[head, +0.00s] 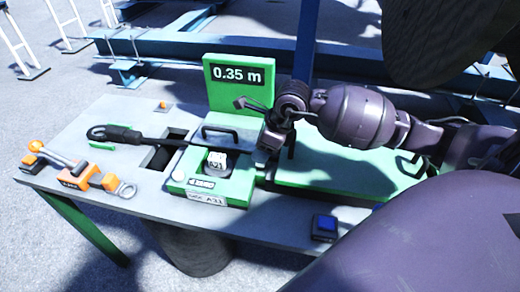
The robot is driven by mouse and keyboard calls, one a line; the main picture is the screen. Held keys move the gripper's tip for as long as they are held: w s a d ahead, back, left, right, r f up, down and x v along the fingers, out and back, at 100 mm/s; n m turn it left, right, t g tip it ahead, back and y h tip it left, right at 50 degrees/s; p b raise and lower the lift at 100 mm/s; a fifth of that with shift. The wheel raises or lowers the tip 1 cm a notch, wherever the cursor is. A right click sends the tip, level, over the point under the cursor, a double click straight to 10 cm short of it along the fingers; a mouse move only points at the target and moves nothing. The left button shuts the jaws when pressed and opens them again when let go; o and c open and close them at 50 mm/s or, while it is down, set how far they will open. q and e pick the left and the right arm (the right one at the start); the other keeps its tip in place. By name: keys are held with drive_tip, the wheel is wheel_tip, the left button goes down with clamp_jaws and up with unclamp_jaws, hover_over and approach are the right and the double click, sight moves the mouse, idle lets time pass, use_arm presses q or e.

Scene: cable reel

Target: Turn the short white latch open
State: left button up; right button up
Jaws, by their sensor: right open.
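My right gripper (260,122) reaches in from the right. It is open, with nothing seen between its fingers, above the right side of a green device (238,186) on the table. The device carries a label reading A21 on its front and a white cylinder (217,166) in its middle opening. I cannot clearly pick out a short white latch; the gripper and wrist cover part of the area behind and right of the device. My left gripper is not in view.
A green sign (238,96) reading 0.35 m stands behind. A blue button box (324,228) is at the front edge.

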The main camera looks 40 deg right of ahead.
drive_tip(key=shift+w+a+f, duration=0.15)
drive_tip(key=shift+f, duration=0.3)
drive_tip(key=c, duration=0.9)
